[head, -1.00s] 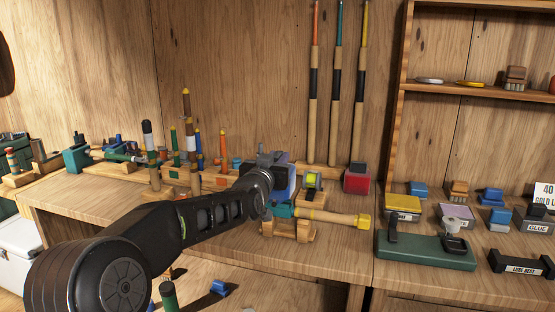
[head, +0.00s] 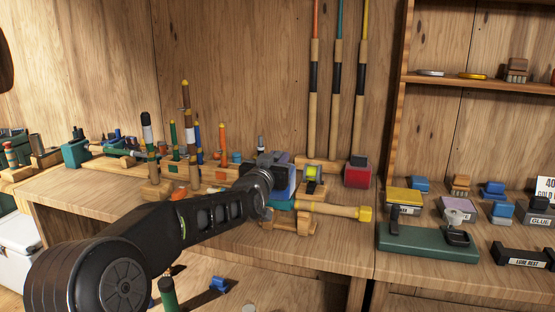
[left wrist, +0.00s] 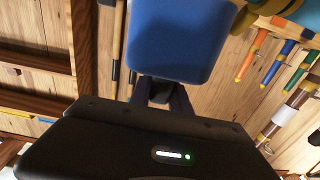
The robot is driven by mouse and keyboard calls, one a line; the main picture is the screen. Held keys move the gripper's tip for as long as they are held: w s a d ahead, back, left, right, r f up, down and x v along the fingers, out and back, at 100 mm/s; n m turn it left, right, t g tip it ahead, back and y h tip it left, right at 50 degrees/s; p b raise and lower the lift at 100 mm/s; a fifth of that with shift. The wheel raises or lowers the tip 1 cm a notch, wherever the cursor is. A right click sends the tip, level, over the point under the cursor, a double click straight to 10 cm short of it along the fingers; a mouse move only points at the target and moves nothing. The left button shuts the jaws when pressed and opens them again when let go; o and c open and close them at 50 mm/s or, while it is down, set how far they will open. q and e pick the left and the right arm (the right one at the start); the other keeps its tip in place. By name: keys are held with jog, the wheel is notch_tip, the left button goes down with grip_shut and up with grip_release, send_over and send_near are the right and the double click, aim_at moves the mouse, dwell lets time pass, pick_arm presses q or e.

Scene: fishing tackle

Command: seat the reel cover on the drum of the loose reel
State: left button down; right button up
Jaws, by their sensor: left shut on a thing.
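My left gripper (left wrist: 158,95) is shut on a blue block-shaped piece (left wrist: 178,40), which looks like the reel cover. In the head view the blue piece (head: 291,182) is partly hidden by my left gripper (head: 280,168), above the bench. Just below it, a teal reel-like part (head: 281,205) with a wooden handle and yellow end (head: 364,213) lies on a wooden stand (head: 290,226). I cannot tell whether the blue piece touches it. A drum is not clearly visible. My right gripper is out of view.
A red box (head: 357,176) and a small yellow-green item (head: 311,180) stand right of the gripper. Several upright floats stand behind my arm. A green tray (head: 425,246) and several small boxes sit on the right bench. Three rods (head: 313,110) lean on the back wall.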

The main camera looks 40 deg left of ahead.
pick_arm(q)
jog(key=shift+f, duration=0.15)
jog(key=c, duration=1.1)
grip_release()
jog(key=shift+c, duration=0.2)
jog(key=v, duration=0.7)
jog(key=shift+s+d+b, duration=0.15)
jog(key=shift+s+b, duration=0.25)
jog(key=shift+b, duration=0.05)
